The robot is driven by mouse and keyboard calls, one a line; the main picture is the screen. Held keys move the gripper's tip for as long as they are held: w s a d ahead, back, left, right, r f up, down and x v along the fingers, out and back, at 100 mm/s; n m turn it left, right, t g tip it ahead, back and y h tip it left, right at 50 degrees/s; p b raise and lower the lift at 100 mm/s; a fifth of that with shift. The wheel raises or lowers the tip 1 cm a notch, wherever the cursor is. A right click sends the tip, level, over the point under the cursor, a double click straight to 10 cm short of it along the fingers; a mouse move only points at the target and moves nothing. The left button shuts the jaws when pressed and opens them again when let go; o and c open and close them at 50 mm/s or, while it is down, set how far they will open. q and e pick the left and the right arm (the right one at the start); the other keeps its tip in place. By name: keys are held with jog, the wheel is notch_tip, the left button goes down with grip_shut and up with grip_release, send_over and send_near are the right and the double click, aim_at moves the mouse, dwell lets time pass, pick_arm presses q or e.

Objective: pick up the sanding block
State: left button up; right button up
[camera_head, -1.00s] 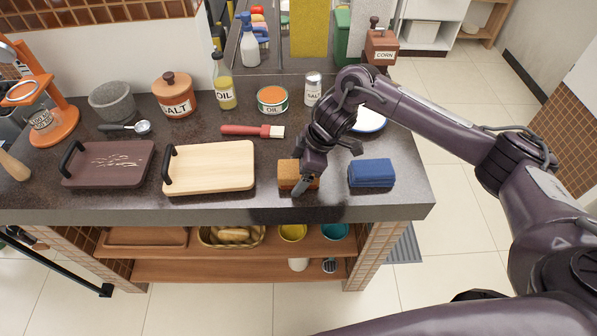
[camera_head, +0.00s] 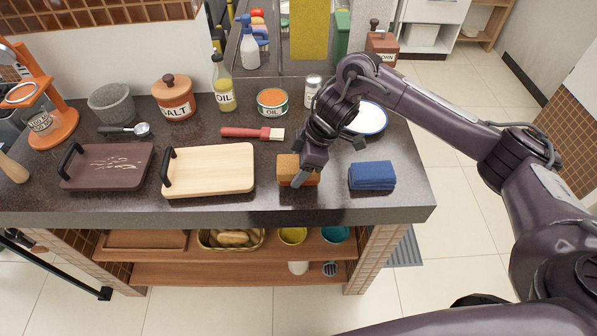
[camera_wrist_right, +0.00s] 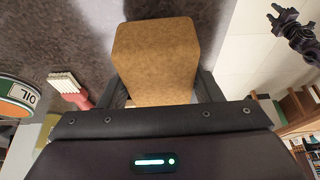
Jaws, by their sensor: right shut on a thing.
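The sanding block (camera_head: 288,167) is a brown-orange block near the front edge of the counter, between the light wooden board and the folded blue cloth. My right gripper (camera_head: 300,174) is shut on it, with a finger showing on its front side. In the right wrist view the block (camera_wrist_right: 156,60) fills the space between the two fingers (camera_wrist_right: 160,88). I cannot tell clearly whether it is clear of the counter.
The folded blue cloth (camera_head: 372,175) lies close on the right. The light wooden board (camera_head: 215,170) lies to the left, with a red-handled brush (camera_head: 250,133) behind. The counter's front edge (camera_head: 300,216) is near.

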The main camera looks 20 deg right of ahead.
notch_tip(320, 180, up, 18)
jog(key=p, duration=0.2)
dwell(0.9)
